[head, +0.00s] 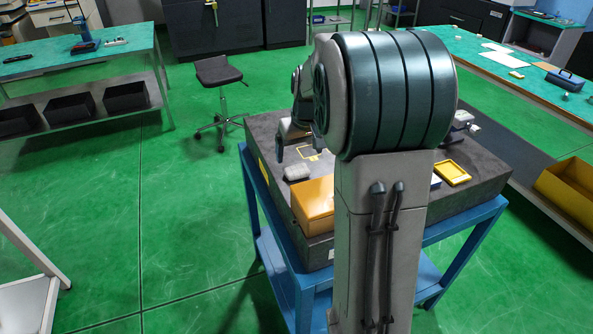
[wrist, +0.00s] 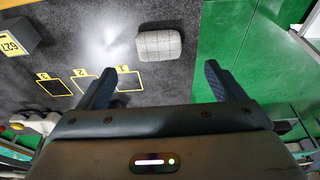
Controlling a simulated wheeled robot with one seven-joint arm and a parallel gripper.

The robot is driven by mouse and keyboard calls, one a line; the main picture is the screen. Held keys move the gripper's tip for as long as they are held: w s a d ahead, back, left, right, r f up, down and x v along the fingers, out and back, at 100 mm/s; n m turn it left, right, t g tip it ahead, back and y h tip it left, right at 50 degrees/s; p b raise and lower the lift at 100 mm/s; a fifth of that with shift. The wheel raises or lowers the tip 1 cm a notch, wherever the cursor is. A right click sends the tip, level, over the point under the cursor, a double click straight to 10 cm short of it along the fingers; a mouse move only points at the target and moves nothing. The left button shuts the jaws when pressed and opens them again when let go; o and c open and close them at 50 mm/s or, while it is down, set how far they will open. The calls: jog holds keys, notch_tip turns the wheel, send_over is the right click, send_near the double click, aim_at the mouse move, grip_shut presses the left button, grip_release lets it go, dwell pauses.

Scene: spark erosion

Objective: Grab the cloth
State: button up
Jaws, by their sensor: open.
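The cloth, a light grey folded pad (wrist: 159,44), lies on the dark stone slab near its edge in the wrist view. It also shows in the head view (head: 297,173), left of the orange box. My gripper (wrist: 159,70) is open and empty. Its fingers are spread wider than the cloth, which appears between and beyond the fingertips. In the head view my gripper (head: 301,151) hangs over the slab, behind the cloth; my arm hides part of the slab.
The slab (head: 265,130) rests on a blue frame. An orange box (head: 314,204) and a yellow tray (head: 452,172) stand on it. Yellow numbered outlines (wrist: 88,82) mark the slab, with a block labelled 627 (wrist: 14,42) beyond. Green floor (wrist: 225,50) lies past the edge.

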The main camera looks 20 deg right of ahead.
aim_at(297, 168)
jog(key=shift+p+x, duration=0.65)
jog(key=shift+x, duration=3.05)
jog(key=shift+w, duration=0.1)
jog(key=c, duration=1.1)
